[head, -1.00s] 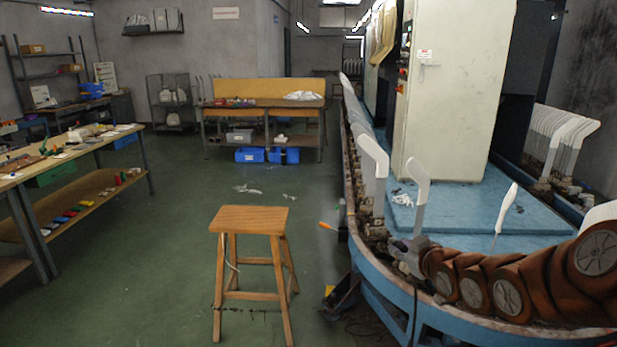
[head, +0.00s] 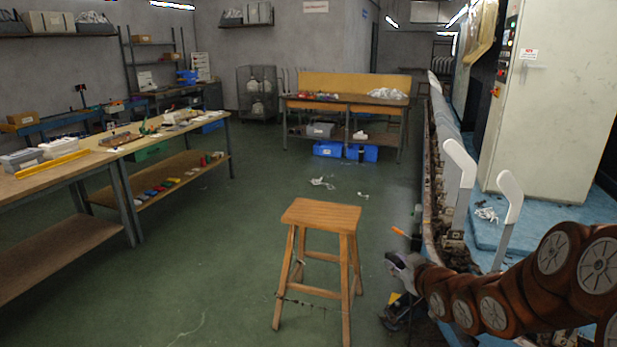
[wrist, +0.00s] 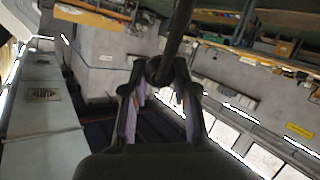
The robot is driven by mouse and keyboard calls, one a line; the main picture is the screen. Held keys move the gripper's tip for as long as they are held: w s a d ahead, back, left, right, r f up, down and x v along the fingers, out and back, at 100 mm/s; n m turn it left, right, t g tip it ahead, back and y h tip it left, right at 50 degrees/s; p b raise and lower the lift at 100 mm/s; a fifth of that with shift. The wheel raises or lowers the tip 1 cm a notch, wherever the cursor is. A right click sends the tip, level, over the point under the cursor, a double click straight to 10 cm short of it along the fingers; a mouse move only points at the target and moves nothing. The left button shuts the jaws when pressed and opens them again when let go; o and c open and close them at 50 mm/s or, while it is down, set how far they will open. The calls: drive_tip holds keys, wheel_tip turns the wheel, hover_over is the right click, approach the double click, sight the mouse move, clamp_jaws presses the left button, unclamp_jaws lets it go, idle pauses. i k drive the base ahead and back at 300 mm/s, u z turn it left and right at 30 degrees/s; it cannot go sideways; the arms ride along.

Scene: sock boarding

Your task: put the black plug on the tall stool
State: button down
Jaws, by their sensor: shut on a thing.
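The tall wooden stool (head: 322,214) stands upright on the green floor in the middle of the head view. Its square seat is bare. My gripper (head: 396,264) is to the right of the stool and apart from it, a little lower in the picture than the seat. In the wrist view my gripper (wrist: 160,82) is shut on the black plug (wrist: 159,71), with a dark cable running up from it. The plug is small and dark there, and I cannot make it out in the head view.
The blue-edged machine line with white sock forms (head: 459,165) runs along the right. Workbenches (head: 118,152) stand at the left, and another bench (head: 345,103) at the back. White scraps (head: 322,183) lie on the floor. The floor left of the stool is mostly clear.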

sight(317, 211)
drive_tip(key=u, duration=0.85)
drive_tip(key=i, duration=0.9)
drive_tip(key=u, duration=1.05)
drive_tip(key=i, duration=1.35)
drive_tip(key=z, duration=0.35)
drive_tip(key=i, duration=1.3)
drive_tip(key=z, duration=1.4)
drive_tip(key=i, duration=0.65)
drive_tip(key=z, duration=0.7)
